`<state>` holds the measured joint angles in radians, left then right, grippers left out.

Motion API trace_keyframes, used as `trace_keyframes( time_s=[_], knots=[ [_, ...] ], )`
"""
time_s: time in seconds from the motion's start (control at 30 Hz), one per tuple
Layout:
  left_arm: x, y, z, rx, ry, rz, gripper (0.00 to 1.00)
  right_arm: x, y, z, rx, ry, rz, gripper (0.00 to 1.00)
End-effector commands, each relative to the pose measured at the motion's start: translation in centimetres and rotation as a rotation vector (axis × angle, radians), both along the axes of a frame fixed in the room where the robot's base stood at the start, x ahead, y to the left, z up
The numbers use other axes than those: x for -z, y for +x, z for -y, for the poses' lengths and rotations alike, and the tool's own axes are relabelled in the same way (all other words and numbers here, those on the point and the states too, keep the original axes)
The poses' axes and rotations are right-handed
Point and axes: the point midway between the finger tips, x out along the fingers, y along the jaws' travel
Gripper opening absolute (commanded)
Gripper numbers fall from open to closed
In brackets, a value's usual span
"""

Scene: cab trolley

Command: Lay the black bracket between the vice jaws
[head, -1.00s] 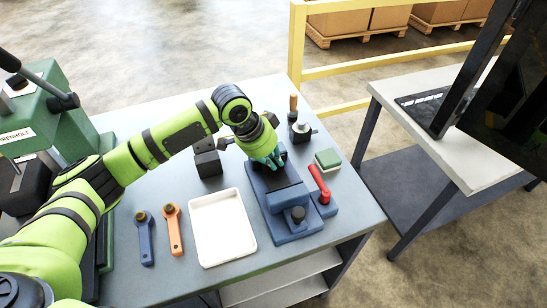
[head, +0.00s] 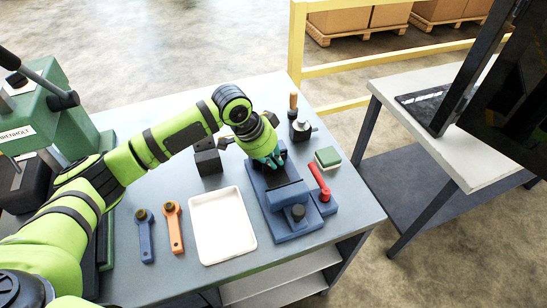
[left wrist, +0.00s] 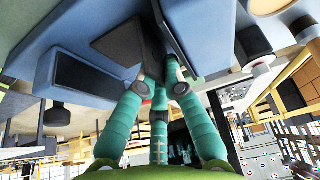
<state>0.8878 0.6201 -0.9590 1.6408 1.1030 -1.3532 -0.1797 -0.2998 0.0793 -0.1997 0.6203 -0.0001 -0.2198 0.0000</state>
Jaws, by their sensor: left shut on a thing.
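The blue vice (head: 284,220) stands on the grey bench, with a red handle (head: 319,183) at its right side. My left gripper (head: 272,161) is over the far end of the vice, at its jaws, fingers pointing down. In the left wrist view its teal fingers (left wrist: 160,85) are closed around a dark piece, which looks like the black bracket (left wrist: 118,42). The bracket is close to the blue vice body (left wrist: 45,60); whether it touches the jaws I cannot tell. In the head view the gripper mostly hides it. My right gripper is not in view.
A dark block (head: 207,162) stands behind the tray. A green-topped block (head: 327,157) and a wooden-handled tool (head: 293,103) are to the vice's right and rear.

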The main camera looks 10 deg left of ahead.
Motion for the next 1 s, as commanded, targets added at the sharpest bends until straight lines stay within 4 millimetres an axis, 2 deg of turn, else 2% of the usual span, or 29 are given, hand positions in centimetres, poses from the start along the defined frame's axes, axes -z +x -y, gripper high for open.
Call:
trace_keyframes(
  time_s=[0.03,0.1,0.13,0.57,0.77,1.0],
  knots=[
    [-0.1,0.0,0.0,0.0,-0.001,0.002,0.0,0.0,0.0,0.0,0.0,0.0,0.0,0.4],
    [-0.1,0.0,0.0,0.0,-0.001,0.002,0.34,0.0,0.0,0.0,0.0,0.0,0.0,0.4],
    [-0.1,0.0,0.0,0.0,-0.001,0.002,0.37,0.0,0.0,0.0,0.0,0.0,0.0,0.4],
    [-0.4,0.1,-0.3,-0.003,0.002,0.005,0.37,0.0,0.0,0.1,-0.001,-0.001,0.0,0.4],
    [-3.2,-0.6,-1.2,-0.002,0.003,0.008,0.37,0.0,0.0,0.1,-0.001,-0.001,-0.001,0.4],
    [-7.9,-1.9,-2.7,-0.001,0.001,0.004,0.37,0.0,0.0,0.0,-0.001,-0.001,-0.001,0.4]
  ],
)
